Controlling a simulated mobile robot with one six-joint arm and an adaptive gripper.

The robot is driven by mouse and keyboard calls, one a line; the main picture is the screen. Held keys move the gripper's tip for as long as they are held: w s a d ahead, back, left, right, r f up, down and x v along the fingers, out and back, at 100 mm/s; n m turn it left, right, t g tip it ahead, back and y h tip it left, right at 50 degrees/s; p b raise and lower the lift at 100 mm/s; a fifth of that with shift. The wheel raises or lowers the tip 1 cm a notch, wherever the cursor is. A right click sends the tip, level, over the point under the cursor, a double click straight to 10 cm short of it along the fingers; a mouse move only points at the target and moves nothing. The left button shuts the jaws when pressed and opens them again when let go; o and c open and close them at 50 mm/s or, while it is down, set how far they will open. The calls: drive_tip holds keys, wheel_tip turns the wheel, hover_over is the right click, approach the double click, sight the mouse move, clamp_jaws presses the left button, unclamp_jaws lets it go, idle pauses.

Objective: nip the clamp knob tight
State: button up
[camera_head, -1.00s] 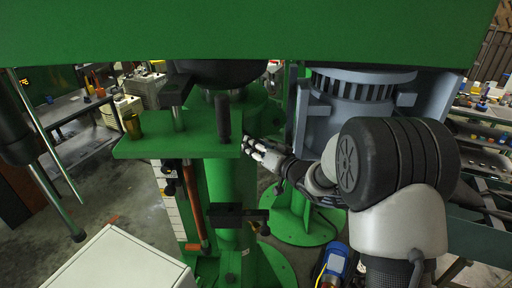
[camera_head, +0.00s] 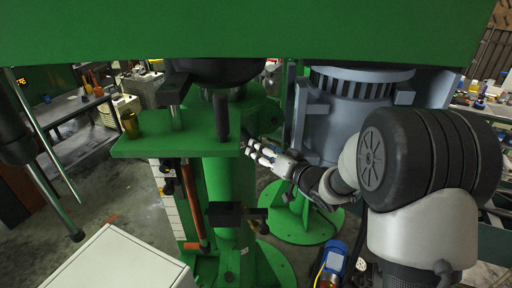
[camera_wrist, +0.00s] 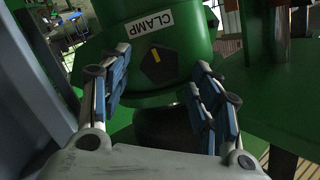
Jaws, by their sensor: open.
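The clamp knob (camera_wrist: 158,66) is a dark, faceted knob with a yellow mark, on a green cylindrical housing (camera_wrist: 190,32) under a white CLAMP label (camera_wrist: 149,26). In the wrist view it lies between and beyond my gripper's (camera_wrist: 158,92) spread, blue-padded fingers. The fingers look apart from the knob, with nothing held. In the head view my gripper (camera_head: 254,149) is at the right end of the green bracket plate, beside the green column. The knob itself cannot be made out in the head view.
A grey-blue finned motor (camera_head: 345,105) stands right behind my arm. A white box (camera_head: 120,262) is at the lower left, and a blue canister (camera_head: 335,260) below.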

drive_tip(key=v, duration=0.7)
drive_tip(key=shift+s, duration=0.15)
drive_tip(key=shift+d, duration=0.15)
drive_tip(key=s+d+f+m+g+h+b, duration=0.1)
drive_tip(key=s+d+f+h+b, duration=0.3)
drive_tip(key=s+d+h+b, duration=0.25)
drive_tip(key=s+d+f+m+h+b, duration=0.1)
drive_tip(key=s+d+f+h+b, duration=0.35)
drive_tip(key=d+b, duration=0.35)
drive_tip(key=s+a+f+g+b, duration=0.1)
drive_tip(key=s+f+g+b, duration=0.2)
drive_tip(key=s, duration=0.9)
drive_tip(key=s+a+f+g+b, duration=0.1)
drive_tip(key=s+f+g+b, duration=0.2)
drive_tip(key=s+f+b, duration=0.3)
drive_tip(key=s+f, duration=0.4)
drive_tip(key=s, duration=0.2)
drive_tip(key=shift+a+g+y, duration=0.25)
drive_tip(key=shift+g+y, duration=0.05)
drive_tip(key=shift+g, duration=0.1)
